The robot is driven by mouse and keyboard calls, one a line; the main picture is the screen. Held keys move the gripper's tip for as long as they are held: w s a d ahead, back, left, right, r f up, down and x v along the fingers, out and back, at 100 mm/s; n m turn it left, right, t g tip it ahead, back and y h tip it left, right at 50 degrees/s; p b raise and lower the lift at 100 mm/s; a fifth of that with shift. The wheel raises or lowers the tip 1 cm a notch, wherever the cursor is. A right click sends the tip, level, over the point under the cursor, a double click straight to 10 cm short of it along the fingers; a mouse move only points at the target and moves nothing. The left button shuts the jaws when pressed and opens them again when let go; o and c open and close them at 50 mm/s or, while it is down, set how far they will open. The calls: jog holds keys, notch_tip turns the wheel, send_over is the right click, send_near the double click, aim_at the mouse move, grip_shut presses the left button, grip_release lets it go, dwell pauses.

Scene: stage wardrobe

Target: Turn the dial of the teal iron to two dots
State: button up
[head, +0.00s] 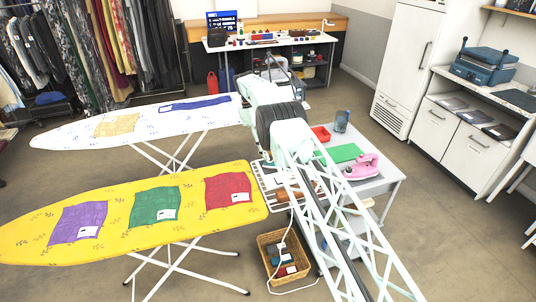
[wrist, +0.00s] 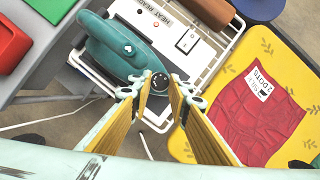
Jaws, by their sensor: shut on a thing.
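The teal iron (wrist: 122,48) lies on a white wire rack (wrist: 212,68) in the wrist view. Its black dial (wrist: 159,82) has small pale marks too small to read as a setting. My gripper (wrist: 160,92) is shut on the dial, with one yellow-padded finger on each side of it. In the head view my arm hides the iron and dial. A red cloth (wrist: 258,115) on the yellow ironing board (wrist: 303,60) carries a tag reading "2 DOTS"; this cloth also shows in the head view (head: 226,184).
A panel labelled HEAT READY (wrist: 165,22) with a small red light and a rocker switch (wrist: 187,41) sits beside the iron. A pink iron (head: 361,168), green mat (head: 338,153) and red tray (head: 320,133) share the table. A wicker basket (head: 266,257) stands on the floor.

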jog(key=shift+m, duration=0.5)
dwell(0.4)
jog(key=o, duration=0.9)
jog(key=shift+s+a+n+t+h+p, duration=0.1)
jog(key=shift+n+t+h+p, duration=0.1)
jog(key=shift+n, duration=0.6)
jog(key=shift+s+n+t+h+p, duration=0.1)
jog(key=shift+n+p, duration=0.05)
jog(key=shift+n, duration=0.65)
